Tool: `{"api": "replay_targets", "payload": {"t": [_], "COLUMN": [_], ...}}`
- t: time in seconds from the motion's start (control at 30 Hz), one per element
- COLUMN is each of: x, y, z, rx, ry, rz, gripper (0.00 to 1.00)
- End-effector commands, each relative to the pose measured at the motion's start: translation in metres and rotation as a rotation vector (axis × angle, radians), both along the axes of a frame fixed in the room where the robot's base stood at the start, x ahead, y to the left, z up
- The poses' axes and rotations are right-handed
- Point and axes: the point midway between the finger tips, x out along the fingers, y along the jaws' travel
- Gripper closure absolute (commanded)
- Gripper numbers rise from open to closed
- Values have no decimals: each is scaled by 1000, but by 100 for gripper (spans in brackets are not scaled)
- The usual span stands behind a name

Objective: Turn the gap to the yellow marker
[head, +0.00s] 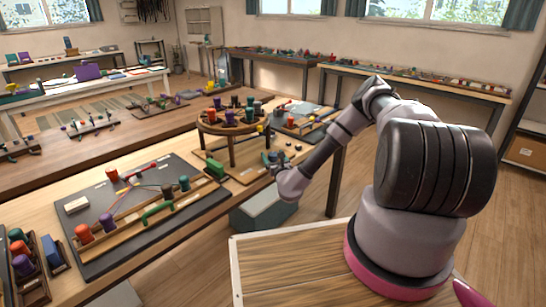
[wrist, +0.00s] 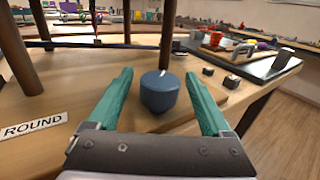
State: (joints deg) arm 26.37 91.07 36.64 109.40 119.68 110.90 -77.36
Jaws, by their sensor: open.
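A round wooden braiding stand carries a disc (head: 215,128) on legs, with several coloured bobbins around its top. A small yellow piece (head: 260,128) shows at the disc's right edge. I cannot make out the gap in the disc. A blue-grey knob (wrist: 158,98) with a white line on top stands on the wooden base below the disc. My gripper (wrist: 158,76) is open, with one teal finger on each side of the knob and space showing between. In the head view my gripper (head: 271,159) is low at the stand's right, and the knob is hard to pick out there.
A white ROUND label (wrist: 34,125) lies on the base at left. The stand's dark legs (wrist: 168,35) rise close beyond the knob. Small dark blocks (wrist: 231,82) sit to the right. A green block (head: 215,169) stands at the base's front left, near a grey braiding board (head: 120,225).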

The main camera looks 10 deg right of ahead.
Motion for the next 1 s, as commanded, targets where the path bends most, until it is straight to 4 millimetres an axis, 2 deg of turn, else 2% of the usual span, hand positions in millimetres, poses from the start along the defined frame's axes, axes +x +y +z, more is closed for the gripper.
{"api": "replay_targets", "payload": {"t": [0.23, 0.37, 0.4, 0.43, 0.47, 0.77, 1.0], "x": [1, 1, 1, 1, 1, 1, 1], "y": [0, 0, 0, 0, 0, 0, 0], "z": [0, 0, 0, 0, 0, 1, 1], "rx": [0, 0, 0, 0, 0, -2, -5], "ry": [0, 0, 0, 0, 0, -2, -1], "rz": [0, 0, 0, 0, 0, 37, 170], "gripper": [17, 66, 82, 93, 100, 100, 100]}}
